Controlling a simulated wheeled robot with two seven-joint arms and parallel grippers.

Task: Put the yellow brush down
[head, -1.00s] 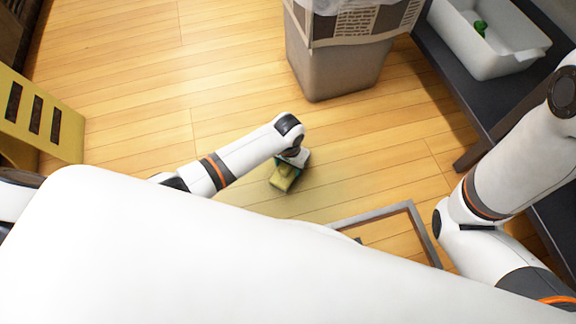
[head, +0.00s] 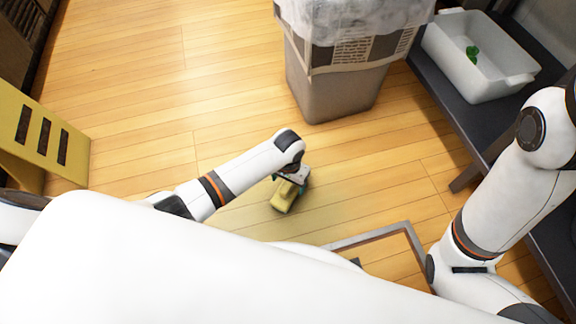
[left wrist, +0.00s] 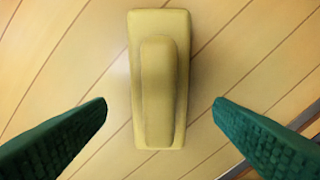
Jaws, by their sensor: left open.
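The yellow brush (head: 285,197) lies on the wooden floor, below the end of my left arm in the head view. In the left wrist view the brush (left wrist: 158,80) shows from above, with its raised grip along the middle. My left gripper (left wrist: 160,108) is open, with one green finger on each side of the brush and a clear gap on both sides. In the head view the left gripper (head: 291,180) is partly hidden by my own wrist. My right arm shows at the right edge, but its gripper is out of view.
A grey bin (head: 335,85) with a liner stands beyond the brush. A dark low bench (head: 445,95) at the right holds a white tub (head: 460,70) with a green item inside. A yellow slotted panel (head: 45,140) stands at the left. A grey frame (head: 370,233) lies on the floor near my body. Open floor lies left of the bin.

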